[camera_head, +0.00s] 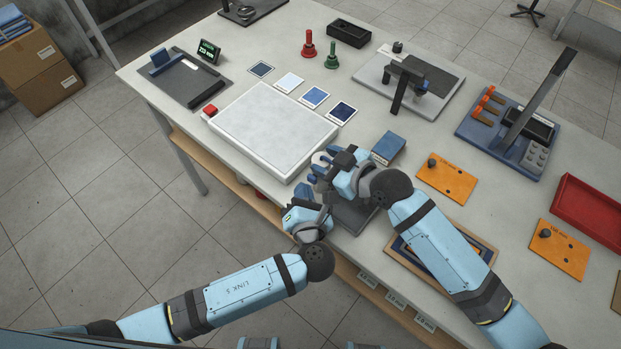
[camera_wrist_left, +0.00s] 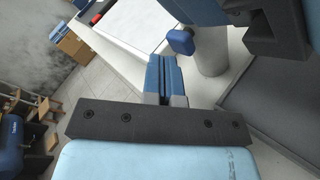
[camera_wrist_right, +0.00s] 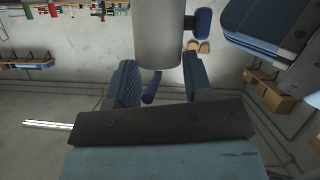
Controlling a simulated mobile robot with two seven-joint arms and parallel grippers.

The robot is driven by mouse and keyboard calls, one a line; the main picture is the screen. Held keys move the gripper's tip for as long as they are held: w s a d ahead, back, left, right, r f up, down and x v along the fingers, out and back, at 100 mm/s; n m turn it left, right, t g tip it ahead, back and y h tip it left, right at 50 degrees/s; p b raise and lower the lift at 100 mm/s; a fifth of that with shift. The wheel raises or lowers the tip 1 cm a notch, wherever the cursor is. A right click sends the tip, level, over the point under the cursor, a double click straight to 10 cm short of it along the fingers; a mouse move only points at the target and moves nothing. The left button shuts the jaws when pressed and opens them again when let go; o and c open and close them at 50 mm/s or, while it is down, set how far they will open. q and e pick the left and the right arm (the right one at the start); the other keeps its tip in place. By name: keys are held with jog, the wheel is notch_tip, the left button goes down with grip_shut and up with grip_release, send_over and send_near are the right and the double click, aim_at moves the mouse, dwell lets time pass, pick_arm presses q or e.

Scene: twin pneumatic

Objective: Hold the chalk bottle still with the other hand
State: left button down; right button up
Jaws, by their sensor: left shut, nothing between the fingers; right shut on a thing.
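The chalk bottle shows as a plain grey cylinder in the right wrist view (camera_wrist_right: 158,42) and in the left wrist view (camera_wrist_left: 212,58). In the head view I cannot make it out clearly among the grippers. My right gripper (camera_head: 320,172) is shut on the bottle, with one finger on each side of it in the right wrist view (camera_wrist_right: 160,82). My left gripper (camera_head: 308,194) is lower and close by. Its blue fingers (camera_wrist_left: 166,76) are shut together and empty, beside the bottle and apart from it in the left wrist view.
A white slab (camera_head: 270,130) with a red button lies left of the grippers. A blue box (camera_head: 388,148) stands just behind the right gripper. The table's front edge runs below the grippers.

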pick_arm(q)
jog(key=shift+w+d, duration=0.25)
jog(key=shift+w, duration=0.2)
pick_arm(e)
jog(key=shift+f, duration=0.1)
dwell(0.4)
pick_arm(q)
jog(key=shift+s, duration=0.1)
jog(key=shift+s+a, duration=0.5)
jog(key=shift+s, duration=0.2)
jog(key=shift+s, duration=0.1)
jog(key=s+a, duration=0.1)
jog(key=s, duration=0.1)
jog(key=s+a, duration=0.1)
jog(key=s, duration=0.1)
jog(key=shift+a, duration=0.35)
dwell(0.6)
pick_arm(e)
jog(key=o, duration=1.1)
jog(key=shift+c, duration=0.2)
